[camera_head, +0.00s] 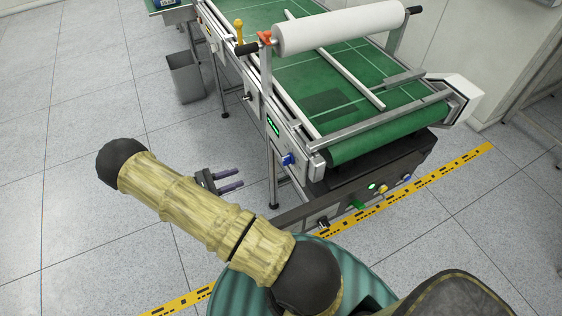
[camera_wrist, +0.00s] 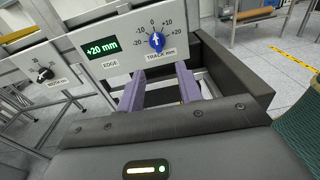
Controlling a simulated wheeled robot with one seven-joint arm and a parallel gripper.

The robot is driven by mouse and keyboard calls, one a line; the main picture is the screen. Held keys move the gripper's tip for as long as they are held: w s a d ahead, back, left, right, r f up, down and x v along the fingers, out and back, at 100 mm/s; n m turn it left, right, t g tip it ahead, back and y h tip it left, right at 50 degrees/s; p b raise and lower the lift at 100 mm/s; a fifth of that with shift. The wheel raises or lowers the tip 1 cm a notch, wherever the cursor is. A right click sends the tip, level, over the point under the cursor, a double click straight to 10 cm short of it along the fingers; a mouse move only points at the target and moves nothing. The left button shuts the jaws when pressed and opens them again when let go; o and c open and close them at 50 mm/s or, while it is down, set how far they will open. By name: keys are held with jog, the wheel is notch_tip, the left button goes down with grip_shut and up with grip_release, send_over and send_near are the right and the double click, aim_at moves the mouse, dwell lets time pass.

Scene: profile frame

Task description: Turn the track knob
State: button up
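The blue track knob (camera_wrist: 156,41) is on a white panel under a scale from -20 to +20, labelled TRACK mm. Its white mark is too small to read surely. Beside it, a green EDGE display (camera_wrist: 101,49) reads +20 mm. In the head view, the knob (camera_head: 288,159) is on the near end of the conveyor's side rail. My gripper (camera_wrist: 160,72) is open and empty, its two purple fingers apart and pointing toward the panel. The knob appears above and between the fingertips, not touched. In the head view, my gripper (camera_head: 231,179) is left of the knob.
A black knob (camera_wrist: 43,73) is farther left on the panel. The green-belted conveyor (camera_head: 360,75) carries a white roll (camera_head: 338,27) across it. A dark lower box (camera_head: 385,170) with several coloured controls juts out below. A grey bin (camera_head: 187,77) stands behind; open floor lies left.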

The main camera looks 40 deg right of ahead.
aim_at(283, 159)
jog(key=shift+w+f+n+t+h, duration=0.25)
jog(key=shift+f+n+t+h, duration=0.05)
jog(key=shift+h, duration=0.1)
jog(key=shift+d, duration=0.15)
jog(key=p+x, duration=0.4)
jog(key=x, duration=1.3)
jog(key=shift+s, duration=0.15)
grip_shut()
